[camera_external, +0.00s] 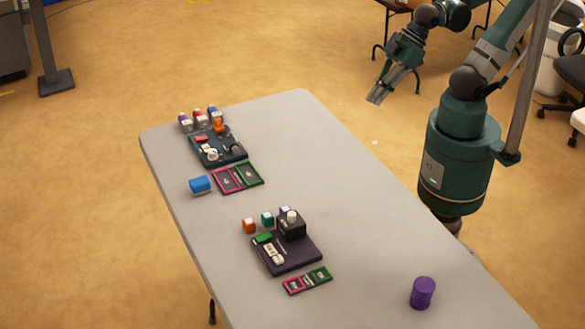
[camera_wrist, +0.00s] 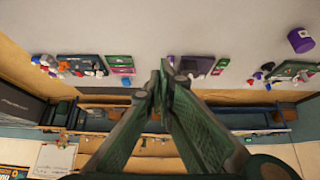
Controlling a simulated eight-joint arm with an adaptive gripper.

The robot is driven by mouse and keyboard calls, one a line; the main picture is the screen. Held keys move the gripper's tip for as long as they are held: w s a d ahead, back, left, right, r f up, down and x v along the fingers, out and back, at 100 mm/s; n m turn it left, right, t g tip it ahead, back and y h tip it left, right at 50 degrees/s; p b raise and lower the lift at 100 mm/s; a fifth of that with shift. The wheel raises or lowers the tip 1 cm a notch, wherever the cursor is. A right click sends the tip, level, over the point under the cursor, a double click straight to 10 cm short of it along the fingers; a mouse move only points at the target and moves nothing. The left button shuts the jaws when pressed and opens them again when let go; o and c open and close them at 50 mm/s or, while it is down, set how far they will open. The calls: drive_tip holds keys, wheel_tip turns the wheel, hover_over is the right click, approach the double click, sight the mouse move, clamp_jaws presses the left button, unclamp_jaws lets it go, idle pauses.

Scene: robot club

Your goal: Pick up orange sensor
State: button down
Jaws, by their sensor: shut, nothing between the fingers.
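My gripper (camera_external: 377,97) is shut and empty, held in the air off the far right side of the table. Its closed fingers (camera_wrist: 160,78) fill the middle of the wrist view. A small orange cube (camera_external: 249,225) with a pale top stands on the table, beside the front dark tray (camera_external: 292,262). Another small orange piece (camera_external: 218,126) is at the back dark tray (camera_external: 228,160). I cannot tell which of these is the orange sensor. My gripper is well apart from both. In the wrist view the orange pieces are too small to tell apart surely.
The grey table (camera_external: 350,215) has much clear surface. A teal cube (camera_external: 267,219) and a black block (camera_external: 293,228) are near the front orange cube. A blue block (camera_external: 200,185) lies near the left edge. A purple cylinder (camera_external: 423,293) stands at the front right, also in the wrist view (camera_wrist: 301,40).

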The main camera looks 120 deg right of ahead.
idle(0.4)
drive_tip(key=c, duration=2.4)
unclamp_jaws()
drive_tip(key=shift+w+r, duration=0.1)
drive_tip(key=shift+w, duration=0.05)
drive_tip(key=w, duration=0.1)
drive_tip(key=n+g+p, duration=0.6)
drive_tip(key=n+g, duration=0.1)
drive_tip(key=n, duration=1.1)
hover_over(249, 220)
drive_tip(key=f, duration=2.1)
drive_tip(key=shift+s, duration=0.2)
drive_tip(key=shift+w+a+f, duration=0.1)
drive_tip(key=shift+w+f, duration=0.1)
drive_tip(key=shift+f, duration=0.25)
